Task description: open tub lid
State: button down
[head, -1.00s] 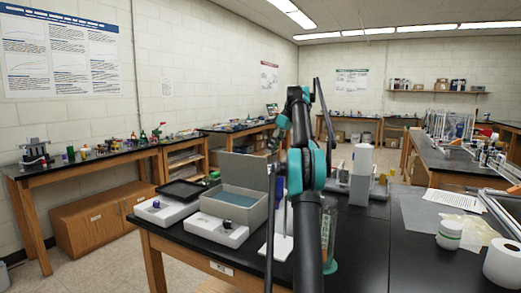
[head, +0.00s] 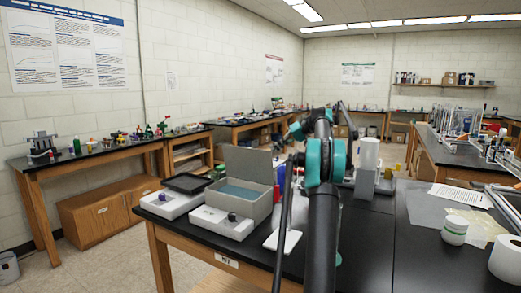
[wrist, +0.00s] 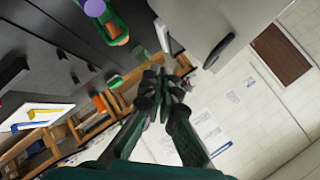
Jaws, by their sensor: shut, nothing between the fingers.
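The tub (head: 259,207) is a grey box on the black bench, left of my arm in the head view. Its grey lid (head: 248,165) stands raised at the back edge, and a blue-green surface shows inside. My gripper (wrist: 160,84) is shut and empty in the wrist view, its dark fingertips together. A pale grey panel with a dark handle-like piece (wrist: 218,52) shows above and right of the fingers; I cannot tell whether it is part of the tub. In the head view I cannot make out the fingertips or whether they touch the lid.
A white cylinder on a grey stand (head: 368,160) is right of my arm. A white jar (head: 454,230) and paper roll (head: 507,259) are farther right.

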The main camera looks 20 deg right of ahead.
jog(key=m+t+y, duration=0.1)
jog(key=m+y, duration=0.1)
jog(key=m+t+y, duration=0.3)
jog(key=m+t, duration=0.1)
jog(key=m, duration=0.2)
send_over(250, 163)
jog(key=w+d, duration=0.4)
jog(key=d, duration=0.1)
jog(key=shift+s+a+f, duration=0.15)
jog(key=shift+s, duration=0.05)
jog(key=shift+a, duration=0.1)
jog(key=shift+s+a+r, duration=0.25)
jog(key=shift+s+a, duration=0.5)
jog(key=shift+s, duration=0.05)
